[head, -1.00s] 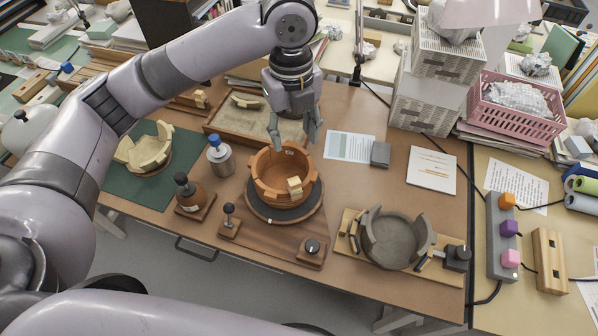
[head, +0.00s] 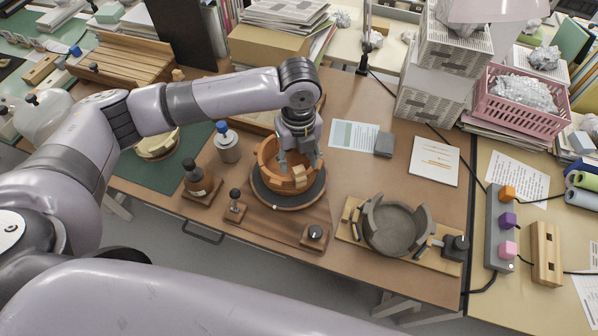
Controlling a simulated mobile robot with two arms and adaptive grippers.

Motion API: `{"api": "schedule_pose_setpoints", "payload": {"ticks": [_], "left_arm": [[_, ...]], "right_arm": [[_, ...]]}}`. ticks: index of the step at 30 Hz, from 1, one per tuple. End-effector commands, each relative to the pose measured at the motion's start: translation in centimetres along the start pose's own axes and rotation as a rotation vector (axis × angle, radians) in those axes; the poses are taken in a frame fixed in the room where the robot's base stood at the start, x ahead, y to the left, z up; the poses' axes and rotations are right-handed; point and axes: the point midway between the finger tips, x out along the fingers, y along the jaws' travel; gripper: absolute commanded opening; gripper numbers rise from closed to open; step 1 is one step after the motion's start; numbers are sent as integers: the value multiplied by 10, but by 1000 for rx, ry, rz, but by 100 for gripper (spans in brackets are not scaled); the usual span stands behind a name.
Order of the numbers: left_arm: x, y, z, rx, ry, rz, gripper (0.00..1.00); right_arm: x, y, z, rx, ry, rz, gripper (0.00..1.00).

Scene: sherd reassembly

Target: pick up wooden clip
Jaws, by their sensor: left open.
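A pale wooden clip (head: 299,176) sits on the front right rim of the terracotta bowl (head: 266,180). The bowl stands on a dark round turntable (head: 283,203) on a wooden base. My left gripper (head: 300,160) is open, pointing down over the bowl just behind the clip. Its fingers hide part of the bowl's rim and inside. Whether a finger touches the clip I cannot tell. My right gripper is out of view.
A bottle with a blue cap (head: 227,145) and a brown bottle (head: 197,180) stand left of the turntable. A grey partial bowl (head: 390,230) sits in a wooden holder to the right. A grey block (head: 384,145) and paper lie behind. Bare tabletop shows right of the turntable.

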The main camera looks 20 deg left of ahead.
Motion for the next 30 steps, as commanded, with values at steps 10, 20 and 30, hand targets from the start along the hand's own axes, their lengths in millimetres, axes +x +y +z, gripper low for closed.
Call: {"api": "schedule_pose_setpoints", "payload": {"ticks": [10,20,30], "left_arm": [[38,-1,-4,1,1,1,47],[38,-1,-4,1,0,1,37],[38,-1,-4,1,0,1,15]], "right_arm": [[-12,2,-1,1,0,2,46],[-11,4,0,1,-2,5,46],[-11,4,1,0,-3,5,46]]}}
